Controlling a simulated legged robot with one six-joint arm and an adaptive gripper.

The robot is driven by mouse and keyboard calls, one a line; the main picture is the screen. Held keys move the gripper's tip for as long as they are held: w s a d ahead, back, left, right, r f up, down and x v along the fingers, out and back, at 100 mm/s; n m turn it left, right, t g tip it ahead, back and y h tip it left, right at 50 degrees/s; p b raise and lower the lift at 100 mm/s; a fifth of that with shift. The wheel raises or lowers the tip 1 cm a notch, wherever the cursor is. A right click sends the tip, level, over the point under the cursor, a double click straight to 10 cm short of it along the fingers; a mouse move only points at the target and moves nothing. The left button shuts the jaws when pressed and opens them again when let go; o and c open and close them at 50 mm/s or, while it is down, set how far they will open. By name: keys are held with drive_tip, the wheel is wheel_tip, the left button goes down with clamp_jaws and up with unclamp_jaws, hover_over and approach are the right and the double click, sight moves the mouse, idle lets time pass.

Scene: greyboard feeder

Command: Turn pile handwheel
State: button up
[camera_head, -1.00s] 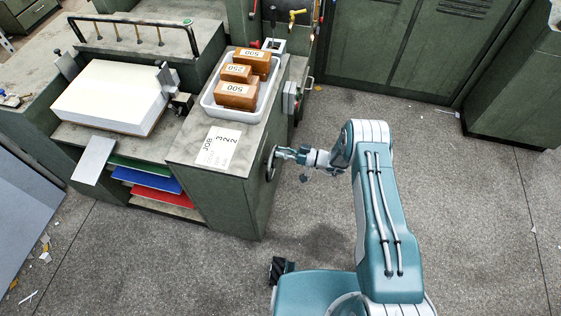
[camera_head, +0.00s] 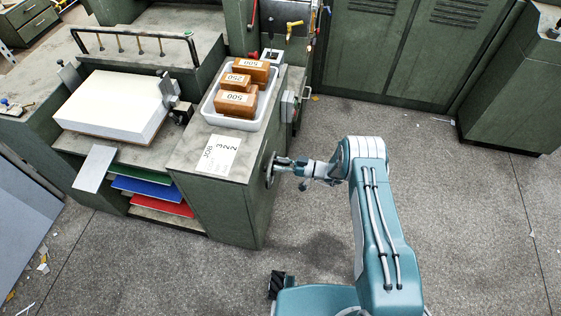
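The pile handwheel (camera_head: 269,170) is a dark round wheel on the right side face of the green cabinet (camera_head: 222,206), seen almost edge-on. My gripper (camera_head: 284,161) reaches it from the right, with its fingertips at the wheel's rim or handle. The fingers are small and partly merge with the wheel, so I cannot tell whether they are open or shut, or whether they touch it. The paper pile (camera_head: 113,104) is a white stack on the feeder to the left of the cabinet.
A white tray (camera_head: 242,123) with brown weights stands on the cabinet top beside a job card (camera_head: 217,155). A grey control box (camera_head: 288,106) sits on the side face behind the wheel. Green lockers (camera_head: 400,50) stand at the back.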

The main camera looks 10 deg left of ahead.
drive_tip(key=shift+w+r, duration=0.2)
drive_tip(key=shift+r, duration=0.05)
drive_tip(key=shift+d, duration=0.15)
drive_tip(key=d, duration=1.1)
drive_tip(key=shift+s+d, duration=0.3)
drive_tip(key=shift+s, duration=0.15)
